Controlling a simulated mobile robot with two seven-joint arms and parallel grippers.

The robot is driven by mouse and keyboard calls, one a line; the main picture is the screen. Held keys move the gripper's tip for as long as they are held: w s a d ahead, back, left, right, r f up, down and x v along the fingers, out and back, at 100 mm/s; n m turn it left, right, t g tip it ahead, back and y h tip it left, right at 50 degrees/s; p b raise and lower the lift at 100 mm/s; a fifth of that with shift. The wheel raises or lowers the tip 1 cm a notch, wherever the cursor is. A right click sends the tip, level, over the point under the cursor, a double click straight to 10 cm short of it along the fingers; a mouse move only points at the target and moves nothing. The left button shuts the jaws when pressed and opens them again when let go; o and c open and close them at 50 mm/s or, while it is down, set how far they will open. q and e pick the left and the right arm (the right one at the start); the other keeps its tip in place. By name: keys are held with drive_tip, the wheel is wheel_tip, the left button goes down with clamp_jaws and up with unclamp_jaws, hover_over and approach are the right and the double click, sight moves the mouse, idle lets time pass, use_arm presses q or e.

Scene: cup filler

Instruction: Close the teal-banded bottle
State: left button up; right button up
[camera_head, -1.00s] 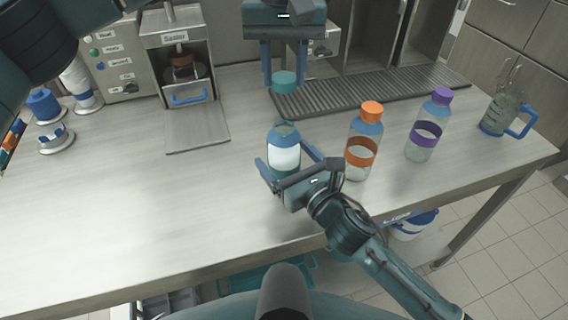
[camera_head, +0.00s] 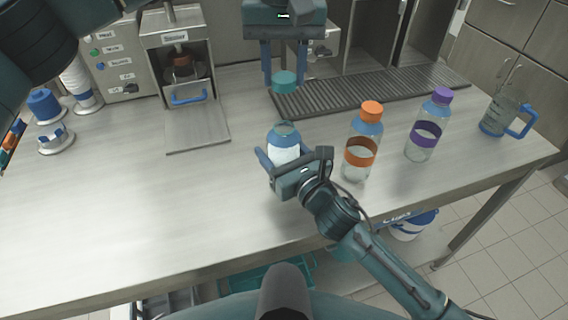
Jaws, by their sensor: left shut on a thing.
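The open bottle (camera_head: 284,138) stands upright on the counter with white contents in it. Its lower part and any band there are hidden by my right gripper. The teal cap (camera_head: 285,80) is held between the fingers of my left gripper (camera_head: 284,78), above and apart from the bottle's mouth. My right gripper (camera_head: 292,161) is low at the bottle, with one finger at its left side and one at its right. I cannot tell whether both fingers touch it.
An orange-capped bottle (camera_head: 364,135) stands close to the right of my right gripper. A purple-capped bottle (camera_head: 427,130) and a blue-handled jug (camera_head: 497,115) stand further right. A slotted drain grate (camera_head: 375,92) lies behind. The counter (camera_head: 130,215) is clear at the left.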

drive_tip(key=c, duration=0.7)
use_arm(q)
hover_over(284, 119)
drive_tip(key=shift+f, duration=2.5)
use_arm(e)
drive_tip(key=shift+c, duration=0.2)
use_arm(q)
drive_tip(key=shift+f, duration=0.9)
drive_tip(key=shift+f, duration=0.55)
use_arm(e)
clamp_jaws()
use_arm(q)
drive_tip(key=m, duration=1)
